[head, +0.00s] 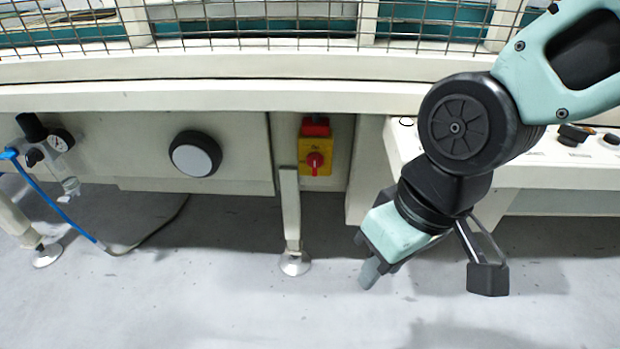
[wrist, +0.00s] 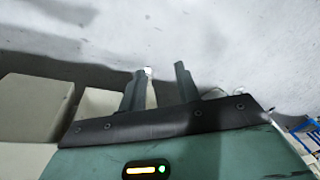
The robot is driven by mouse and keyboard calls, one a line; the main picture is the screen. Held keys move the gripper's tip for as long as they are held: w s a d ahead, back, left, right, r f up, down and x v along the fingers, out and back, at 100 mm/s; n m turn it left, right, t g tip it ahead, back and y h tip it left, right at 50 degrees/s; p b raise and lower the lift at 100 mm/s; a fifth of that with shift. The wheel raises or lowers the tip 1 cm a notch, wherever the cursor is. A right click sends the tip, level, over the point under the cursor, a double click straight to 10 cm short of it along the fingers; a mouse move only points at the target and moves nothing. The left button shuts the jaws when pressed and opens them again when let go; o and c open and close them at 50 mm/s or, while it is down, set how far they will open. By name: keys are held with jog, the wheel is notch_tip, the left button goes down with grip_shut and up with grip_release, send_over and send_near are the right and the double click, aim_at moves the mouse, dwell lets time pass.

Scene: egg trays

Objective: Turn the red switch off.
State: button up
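The red switch (head: 315,161) is a rotary knob on a yellow plate, mounted on the machine's cream front panel near the middle of the head view. A red block sits at the top of the plate. The knob's exact setting is too small to tell. My gripper (head: 369,273) hangs to the right of the switch and lower in the picture, pointing down and left, apart from it. In the wrist view my gripper (wrist: 162,72) shows two dark fingers with a gap between them, open and empty. The switch is not identifiable in the wrist view.
A machine leg (head: 291,215) stands just left of and below the switch. A round black-and-white knob (head: 195,154) is further left, with a gauge (head: 61,141) and blue hose beyond. A white ledge (head: 530,172) juts out at right. The grey floor (head: 200,300) is clear.

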jog(key=w+a+f+m+t+y+p, duration=0.15)
jog(key=w+a+f+m, duration=0.35)
jog(key=a, duration=0.5)
jog(key=m+t+h+p, duration=0.2)
jog(key=t+h, duration=0.3)
jog(key=t, duration=1.6)
send_near(315, 167)
jog(key=shift+y, duration=0.25)
jog(key=b+x, duration=0.2)
jog(key=x, duration=0.6)
jog(key=shift+w+d+r, duration=0.1)
jog(key=shift+w, duration=0.2)
grip_shut()
